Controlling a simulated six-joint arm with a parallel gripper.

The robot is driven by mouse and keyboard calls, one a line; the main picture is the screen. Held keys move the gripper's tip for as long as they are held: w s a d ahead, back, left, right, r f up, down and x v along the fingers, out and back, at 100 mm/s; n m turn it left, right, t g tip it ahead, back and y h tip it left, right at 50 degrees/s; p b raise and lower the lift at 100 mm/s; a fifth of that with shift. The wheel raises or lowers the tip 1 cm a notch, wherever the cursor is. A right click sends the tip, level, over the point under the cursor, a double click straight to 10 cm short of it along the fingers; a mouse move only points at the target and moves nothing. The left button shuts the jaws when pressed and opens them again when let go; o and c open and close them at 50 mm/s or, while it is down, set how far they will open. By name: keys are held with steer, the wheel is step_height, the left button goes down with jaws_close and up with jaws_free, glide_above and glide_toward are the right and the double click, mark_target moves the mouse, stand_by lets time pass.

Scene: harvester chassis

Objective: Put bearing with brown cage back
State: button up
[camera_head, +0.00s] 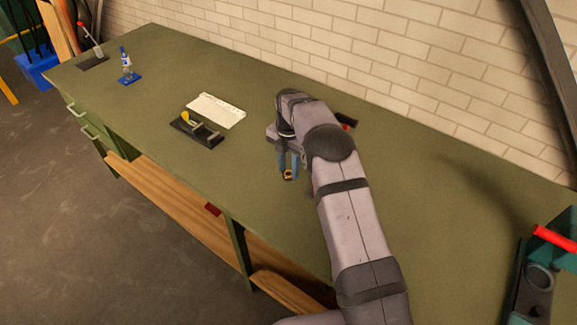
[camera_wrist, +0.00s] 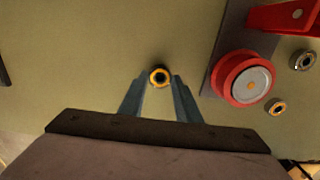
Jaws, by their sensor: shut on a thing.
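A small bearing with an orange-brown ring and a dark centre (camera_wrist: 159,76) sits between my fingertips in the wrist view. It also shows below the fingers in the head view (camera_head: 287,175). My gripper (camera_wrist: 159,79), with blue-grey fingers, is shut on this bearing; it also shows in the head view (camera_head: 288,168) over the green bench. A second bearing with an orange ring (camera_wrist: 277,107) and a grey one (camera_wrist: 303,60) lie to the right in the wrist view. I cannot tell the exact cage shades.
A red round part with a grey disc (camera_wrist: 241,79) stands on a dark plate right of my gripper. A brick wall borders the back.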

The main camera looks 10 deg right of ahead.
mark_target(288, 173)
steer(key=shift+f, duration=0.15)
steer(key=o, duration=1.1)
step_height(288, 173, up, 12)
steer(key=b, duration=0.2)
steer(key=shift+b, duration=0.3)
